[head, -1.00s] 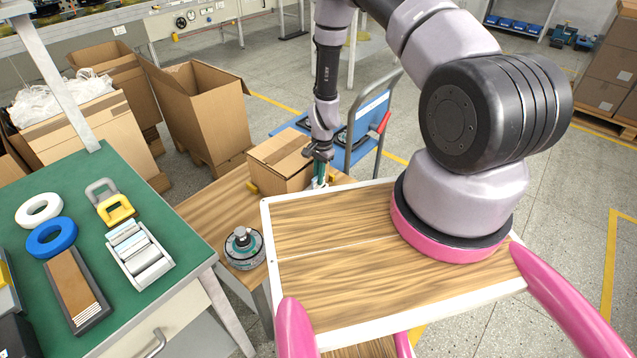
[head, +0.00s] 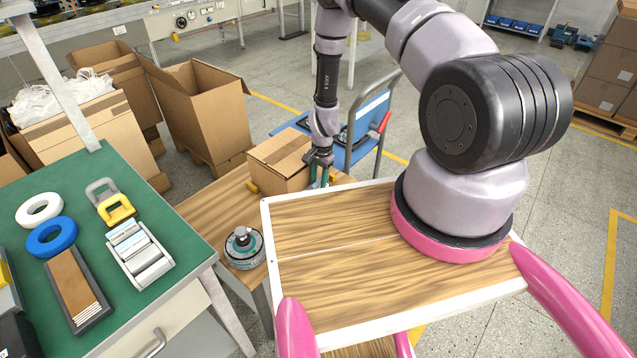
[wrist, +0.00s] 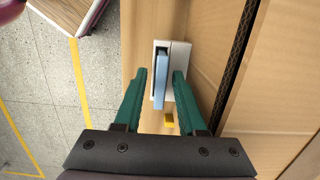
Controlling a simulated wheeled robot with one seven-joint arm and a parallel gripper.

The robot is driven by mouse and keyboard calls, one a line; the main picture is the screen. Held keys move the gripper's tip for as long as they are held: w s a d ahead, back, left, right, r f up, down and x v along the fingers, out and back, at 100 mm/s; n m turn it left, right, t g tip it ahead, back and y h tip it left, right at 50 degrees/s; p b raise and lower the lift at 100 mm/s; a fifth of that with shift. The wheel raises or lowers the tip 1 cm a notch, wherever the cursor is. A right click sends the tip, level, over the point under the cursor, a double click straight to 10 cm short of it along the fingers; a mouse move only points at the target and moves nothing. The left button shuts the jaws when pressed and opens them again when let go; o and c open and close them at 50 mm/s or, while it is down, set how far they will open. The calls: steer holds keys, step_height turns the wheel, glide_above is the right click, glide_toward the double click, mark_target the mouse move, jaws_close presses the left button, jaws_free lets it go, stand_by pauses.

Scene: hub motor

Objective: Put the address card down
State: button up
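A slim blue slab (wrist: 160,80), seemingly the address card, stands edge-on to the wrist camera, against or on a small white piece (wrist: 183,52). I cannot tell whether the white piece is part of it. My gripper (wrist: 160,72) points down with its two green fingers either side of the slab. A narrow gap shows on each side, so the fingers look open and apart from it. In the head view my gripper (head: 319,184) is low over the wooden table, right beside the cardboard box (head: 284,160). The card cannot be made out clearly there.
A round motor (head: 243,246) stands on the wooden table (head: 208,207) at the front left. A green bench (head: 170,212) with tape rolls and a label dispenser is at the left. A small yellow piece (wrist: 168,120) lies near the slab. A blue cart (head: 365,120) stands behind.

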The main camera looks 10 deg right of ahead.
step_height(320, 180, up, 12)
steer(key=d, duration=0.1)
steer(key=shift+w, duration=0.4)
step_height(320, 180, up, 36)
steer(key=d+n+t+y, duration=0.1)
steer(key=n+t, duration=0.2)
steer(key=t, duration=0.1)
steer(key=s+d+r+n+t, duration=0.1)
steer(key=s+d+r+t, duration=0.1)
steer(key=s+r, duration=0.7)
steer(key=s+d+r+n+t, duration=0.1)
steer(key=s+r+n+t, duration=0.1)
steer(key=s+r, duration=0.7)
steer(key=s, duration=0.5)
steer(key=shift+d+r+n, duration=0.2)
steer(key=shift+d+n, duration=0.1)
steer(key=shift+d, duration=0.1)
